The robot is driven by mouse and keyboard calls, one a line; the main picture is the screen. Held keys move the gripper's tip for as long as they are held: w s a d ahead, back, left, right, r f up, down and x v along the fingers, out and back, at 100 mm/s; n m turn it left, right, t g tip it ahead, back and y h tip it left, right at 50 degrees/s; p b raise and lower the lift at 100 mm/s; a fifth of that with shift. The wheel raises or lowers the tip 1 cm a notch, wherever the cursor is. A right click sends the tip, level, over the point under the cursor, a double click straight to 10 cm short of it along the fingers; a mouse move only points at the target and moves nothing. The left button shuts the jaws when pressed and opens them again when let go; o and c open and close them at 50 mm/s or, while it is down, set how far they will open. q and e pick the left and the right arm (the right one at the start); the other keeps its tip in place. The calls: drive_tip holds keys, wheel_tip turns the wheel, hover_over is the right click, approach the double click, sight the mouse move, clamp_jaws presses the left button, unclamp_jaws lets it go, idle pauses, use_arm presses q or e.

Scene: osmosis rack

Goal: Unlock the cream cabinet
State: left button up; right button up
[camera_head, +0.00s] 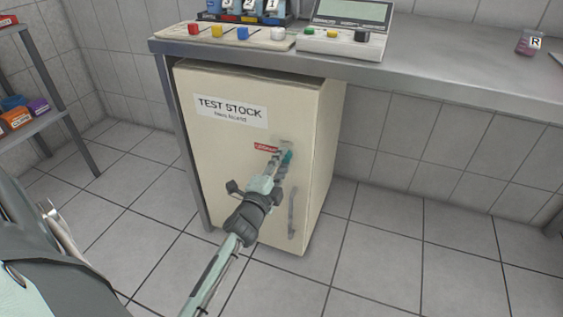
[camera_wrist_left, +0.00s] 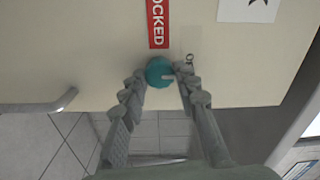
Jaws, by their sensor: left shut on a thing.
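The cream cabinet (camera_head: 225,155) stands under the metal bench, with a "TEST STOCK" label on its front. A teal round lock knob (camera_head: 287,157) sits on the door's upper right, beside a small red label (camera_head: 266,148). In the left wrist view the red label (camera_wrist_left: 158,22) shows "OCKED", with its start cut off at the frame edge. My left gripper (camera_head: 279,165) is at the knob. The left wrist view shows its fingers (camera_wrist_left: 162,80) shut on the teal knob (camera_wrist_left: 160,72), one on each side.
A grey door handle (camera_head: 292,213) is on the cabinet front below the knob. The metal bench (camera_head: 440,75) above carries a panel of coloured buttons (camera_head: 225,34) and a device with a screen (camera_head: 345,30). A shelf rack (camera_head: 45,120) stands at left. Tiled floor is clear at right.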

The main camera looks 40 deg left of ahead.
use_arm(q)
drive_tip(key=o, duration=1.2)
drive_tip(key=shift+c, duration=0.2)
drive_tip(key=v, duration=0.7)
drive_tip(key=shift+s, duration=0.2)
